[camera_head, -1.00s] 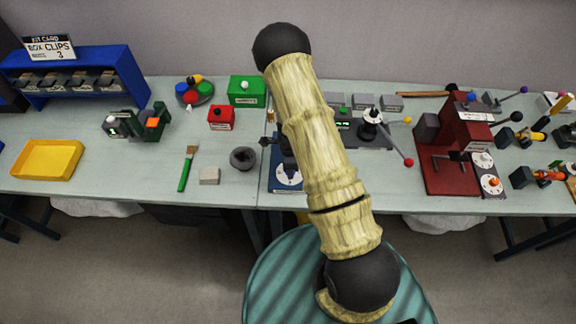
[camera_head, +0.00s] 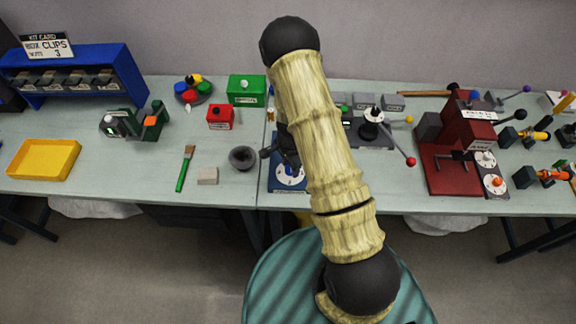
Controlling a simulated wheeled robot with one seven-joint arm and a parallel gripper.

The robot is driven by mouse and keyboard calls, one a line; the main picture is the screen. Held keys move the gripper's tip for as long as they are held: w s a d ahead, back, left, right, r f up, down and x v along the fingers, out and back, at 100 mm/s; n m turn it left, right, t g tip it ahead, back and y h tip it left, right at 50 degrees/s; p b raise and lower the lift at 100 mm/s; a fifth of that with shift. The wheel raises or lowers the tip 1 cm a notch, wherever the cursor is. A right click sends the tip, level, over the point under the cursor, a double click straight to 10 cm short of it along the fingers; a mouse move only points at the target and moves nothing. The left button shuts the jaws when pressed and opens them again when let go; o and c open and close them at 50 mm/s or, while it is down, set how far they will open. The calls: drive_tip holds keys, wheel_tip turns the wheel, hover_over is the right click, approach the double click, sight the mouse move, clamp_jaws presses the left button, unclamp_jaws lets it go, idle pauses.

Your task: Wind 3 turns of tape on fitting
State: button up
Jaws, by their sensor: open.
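My gripper (camera_head: 268,153) is a dark shape beside my pale arm, over a blue-based device (camera_head: 291,184) with a white dial. It is open; my arm hides much of the gripper and that device. I cannot tell whether the gripper touches the device. I cannot clearly pick out the tape or the fitting. Two black-and-coloured assemblies at the right edge, one with a yellow part (camera_head: 533,135) and one with an orange part (camera_head: 548,175), are too small to identify.
A dark red machine (camera_head: 455,176) with dials stands right of my arm. A grey bowl (camera_head: 243,158), a grey block (camera_head: 207,176) and a green-handled brush (camera_head: 185,168) lie left of it. A yellow tray (camera_head: 44,174) is far left. The front-middle bench strip is mostly clear.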

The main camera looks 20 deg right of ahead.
drive_tip(key=n+b, duration=0.1)
drive_tip(key=n, duration=0.2)
drive_tip(key=shift+n, duration=0.3)
drive_tip(key=shift+n+b, duration=0.35)
drive_tip(key=shift+n, duration=1.45)
drive_tip(key=n, duration=0.3)
drive_tip(key=shift+n+b, duration=0.35)
drive_tip(key=shift+n, duration=0.05)
drive_tip(key=c, duration=0.8)
drive_tip(key=shift+c, duration=0.2)
